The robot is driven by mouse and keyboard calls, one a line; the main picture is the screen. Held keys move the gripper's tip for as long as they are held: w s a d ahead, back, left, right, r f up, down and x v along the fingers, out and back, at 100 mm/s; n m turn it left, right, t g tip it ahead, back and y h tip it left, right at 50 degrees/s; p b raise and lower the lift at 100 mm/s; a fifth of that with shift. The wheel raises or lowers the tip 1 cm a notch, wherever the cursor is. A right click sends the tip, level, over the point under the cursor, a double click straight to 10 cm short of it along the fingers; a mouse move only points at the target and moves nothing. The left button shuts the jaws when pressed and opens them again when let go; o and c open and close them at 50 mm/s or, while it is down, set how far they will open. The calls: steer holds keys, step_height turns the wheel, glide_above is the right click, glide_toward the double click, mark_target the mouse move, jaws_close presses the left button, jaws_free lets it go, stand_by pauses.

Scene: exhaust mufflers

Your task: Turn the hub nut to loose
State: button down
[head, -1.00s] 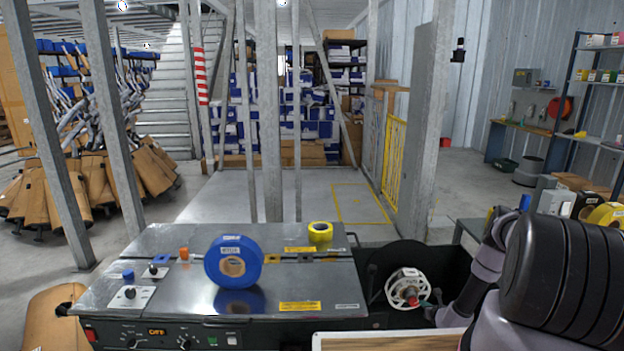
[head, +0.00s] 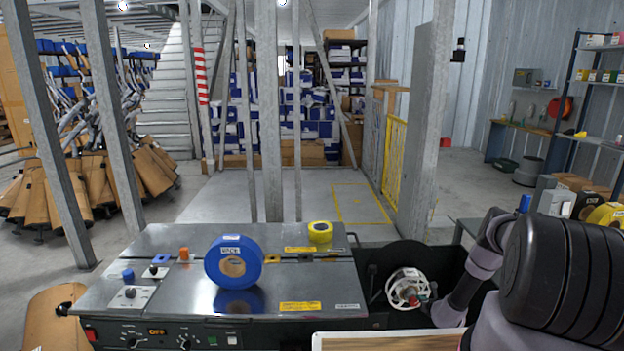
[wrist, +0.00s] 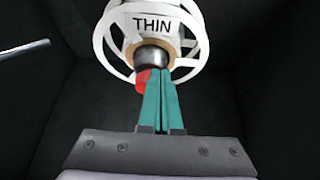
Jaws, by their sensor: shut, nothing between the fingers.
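A white open-spoked reel (head: 393,290) sits in the dark bay at the right end of the bench, with a red hub nut (head: 413,301) at its centre. In the wrist view the reel (wrist: 198,45) carries a label reading THIN, above a metallic hub with a tan ring. The red part of the nut (wrist: 142,82) shows left of my fingers. My gripper (wrist: 159,72) has teal fingers shut together with nothing between them. Their tips are at the hub, overlapping the nut's edge; I cannot tell whether they touch it. They hide part of the nut.
The dark bay walls surround the reel closely. A blue tape roll (head: 234,262) stands on the metal bench top (head: 180,290), with a yellow roll (head: 320,232) behind it. Control knobs line the bench front.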

steer(key=shift+a+f, duration=0.1)
steer(key=shift+f, duration=0.05)
steer(key=shift+a, duration=0.4)
stand_by(0.4)
steer(key=shift+a, duration=0.9)
stand_by(0.3)
steer(key=shift+a+r, duration=0.1)
steer(key=shift+r, duration=0.2)
steer(key=s, duration=0.6)
